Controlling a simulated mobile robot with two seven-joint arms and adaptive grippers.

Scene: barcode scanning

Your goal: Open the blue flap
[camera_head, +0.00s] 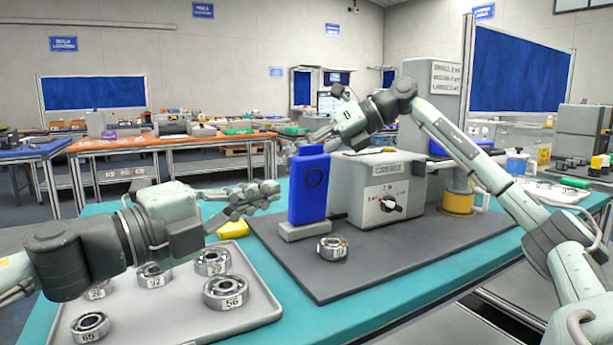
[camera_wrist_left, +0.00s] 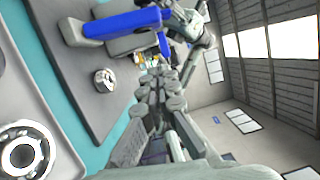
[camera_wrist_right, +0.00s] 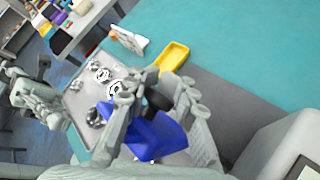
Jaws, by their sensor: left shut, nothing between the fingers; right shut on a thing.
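The blue device (camera_head: 308,190) stands upright in a grey base on the dark mat, with a round outline on its face. Its blue flap (camera_wrist_left: 163,44) sticks out at an angle from the blue body (camera_wrist_left: 120,22) in the left wrist view. My right gripper (camera_head: 312,136) is at the top of the device and shut on the flap; the right wrist view shows blue (camera_wrist_right: 158,137) between its fingers, which hide part of it.
A bearing (camera_head: 332,249) lies on the dark mat (camera_head: 390,270) before the device. A grey tray (camera_head: 190,325) with several numbered bearings is at lower left. A yellow dish (camera_head: 233,229) lies behind the tray. A grey machine (camera_head: 378,190) with a knob stands right of the device.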

